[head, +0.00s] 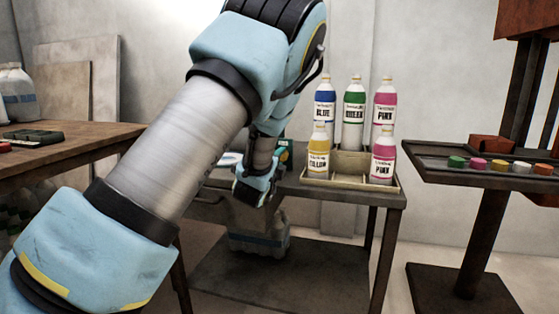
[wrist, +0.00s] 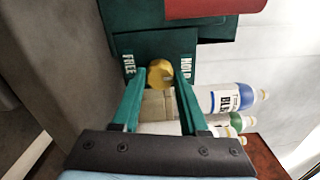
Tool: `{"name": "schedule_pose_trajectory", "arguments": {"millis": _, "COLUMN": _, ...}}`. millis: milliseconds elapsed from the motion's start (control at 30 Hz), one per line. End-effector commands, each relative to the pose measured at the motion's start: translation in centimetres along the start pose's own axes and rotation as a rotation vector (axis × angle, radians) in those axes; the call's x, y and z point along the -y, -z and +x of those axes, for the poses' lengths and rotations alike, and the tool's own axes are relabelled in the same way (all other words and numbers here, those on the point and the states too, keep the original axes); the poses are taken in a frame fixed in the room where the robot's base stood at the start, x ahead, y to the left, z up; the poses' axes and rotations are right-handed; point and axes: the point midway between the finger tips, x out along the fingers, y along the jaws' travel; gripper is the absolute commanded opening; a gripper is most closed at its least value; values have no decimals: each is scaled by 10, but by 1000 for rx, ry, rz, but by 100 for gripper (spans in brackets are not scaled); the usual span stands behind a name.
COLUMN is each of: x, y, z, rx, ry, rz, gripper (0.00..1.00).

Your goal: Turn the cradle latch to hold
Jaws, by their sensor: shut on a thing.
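The cradle latch is a round brass-yellow knob (wrist: 160,70) on the face of a dark green cradle (wrist: 150,43), near the top middle of the wrist view. The word FREE is printed left of the knob and HOLD right of it. My gripper (wrist: 160,79) has its two green fingers on either side of the knob and is shut on it. I cannot tell which word the knob points to. In the head view my arm hides most of the cradle, and the fingertips are not visible there.
A red object (wrist: 205,8) lies at the cradle's top. A bottle rack (head: 347,179) with blue, green, pink and yellow labelled bottles stands on the dark table (head: 376,194), close to my gripper. A stand with coloured caps (head: 500,178) is at right, a wooden table (head: 75,155) at left.

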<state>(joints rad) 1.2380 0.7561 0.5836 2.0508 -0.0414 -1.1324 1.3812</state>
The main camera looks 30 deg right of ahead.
Motion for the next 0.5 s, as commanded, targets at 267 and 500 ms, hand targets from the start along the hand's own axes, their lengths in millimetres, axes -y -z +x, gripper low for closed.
{"name": "schedule_pose_trajectory", "arguments": {"millis": 267, "x": -1, "y": 1, "z": 0, "rx": -1, "ry": -2, "rz": 82, "gripper": 0}}
{"name": "schedule_pose_trajectory", "arguments": {"millis": 500, "x": -1, "y": 0, "z": 0, "rx": -1, "ry": -2, "rz": 99, "gripper": 0}}
